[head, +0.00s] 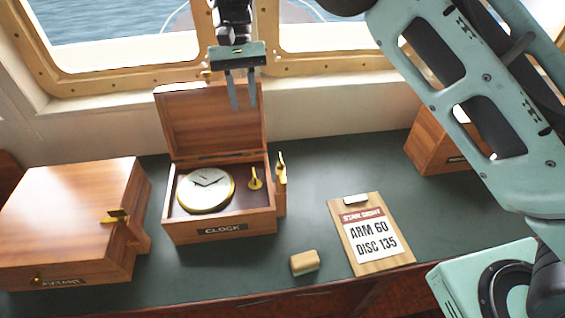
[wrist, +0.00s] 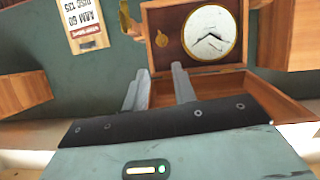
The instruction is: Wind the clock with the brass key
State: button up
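The clock (head: 206,190) has a white face, dark hands and a brass rim. It lies face up in an open wooden box (head: 220,224) labelled CLOCK, its lid raised at the back. A small brass piece that looks like a key (head: 255,180) is in the box to the right of the clock; it also shows in the wrist view (wrist: 162,39). Another brass piece (head: 281,166) is at the box's outer right side; I cannot tell its exact form. My gripper (head: 241,106) is open and empty, near the raised lid. Its fingers (wrist: 159,86) are apart in the wrist view.
A closed wooden box (head: 70,205) with a brass fitting stands left. A clipboard (head: 370,233) reading ARM 60, DISC 135 and a small tan block (head: 304,263) lie to the right. Another wooden box (head: 434,145) stands far right. Windows line the back; green counter (head: 335,165) is clear between.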

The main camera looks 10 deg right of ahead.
aim_at(254, 173)
jog(key=p+x, duration=0.6)
jog(key=x, duration=1.1)
jog(key=shift+s+f+p, duration=0.15)
jog(key=shift+p, duration=0.15)
grip_shut()
